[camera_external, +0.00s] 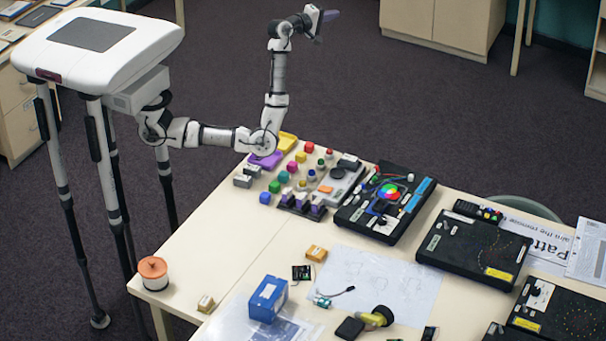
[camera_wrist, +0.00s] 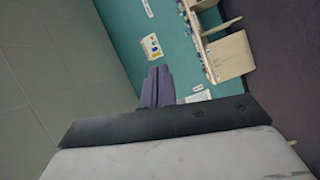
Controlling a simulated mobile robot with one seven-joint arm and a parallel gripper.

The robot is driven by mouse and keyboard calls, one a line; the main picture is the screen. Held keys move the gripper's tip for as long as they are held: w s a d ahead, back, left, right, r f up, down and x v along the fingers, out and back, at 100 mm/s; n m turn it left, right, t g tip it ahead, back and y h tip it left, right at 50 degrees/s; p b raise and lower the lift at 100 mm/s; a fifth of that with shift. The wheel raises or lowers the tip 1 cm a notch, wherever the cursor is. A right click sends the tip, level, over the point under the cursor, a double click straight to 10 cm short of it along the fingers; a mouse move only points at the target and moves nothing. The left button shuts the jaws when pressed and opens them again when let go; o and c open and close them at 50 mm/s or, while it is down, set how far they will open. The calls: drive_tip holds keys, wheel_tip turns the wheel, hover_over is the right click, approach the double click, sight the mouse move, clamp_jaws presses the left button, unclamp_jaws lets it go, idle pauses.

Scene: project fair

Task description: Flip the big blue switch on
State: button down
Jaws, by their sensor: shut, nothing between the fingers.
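A blue box-shaped thing (camera_external: 265,303) with a pale label or panel on top stands near the front of the table. It may be the big blue switch; I cannot make out a lever or its position. My gripper (camera_external: 327,20) is raised high at the top of the external view, far from the table and pointing away from it. In the wrist view, its purple fingers (camera_wrist: 157,82) are together and hold nothing. No blue switch can be made out in the wrist view.
The pale table (camera_external: 214,246) holds several small coloured blocks, black boards (camera_external: 474,248), a paper sheet (camera_external: 375,284) and an orange-topped spool (camera_external: 154,274). A row of purple-topped parts (camera_external: 301,205) stands beside the blocks. The air around my gripper is clear.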

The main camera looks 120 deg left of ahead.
sight(363, 186)
drive_tip(key=w+d+f+n+h+b, duration=0.1)
drive_tip(key=w+d+f+h+b, duration=0.3)
drive_tip(key=d+f, duration=0.5)
drive_tip(key=w+d+f+n+h+b, duration=0.2)
drive_tip(key=w+d+f+h+b, duration=0.2)
drive_tip(key=d+f+h, duration=0.3)
drive_tip(key=w+d+f+n+h+b, duration=0.2)
drive_tip(key=w+d+f+h+b, duration=0.2)
drive_tip(key=d+f, duration=0.9)
wheel_tip(363, 186, down, 2)
drive_tip(key=shift+w+f+h, duration=0.2)
drive_tip(key=shift+w+h, duration=0.7)
drive_tip(key=shift+w, duration=0.1)
drive_tip(key=shift+f, duration=0.1)
drive_tip(key=x, duration=0.8)
drive_tip(key=shift+w+d+f, duration=0.1)
drive_tip(key=shift+w+f, duration=0.05)
drive_tip(key=shift+f, duration=0.25)
drive_tip(key=w, duration=0.3)
drive_tip(key=shift+w+d+r+p, duration=0.1)
drive_tip(key=shift+d+r+p, duration=0.1)
drive_tip(key=shift+d+p, duration=0.15)
drive_tip(key=shift+w+r, duration=0.15)
drive_tip(key=shift+w, duration=0.4)
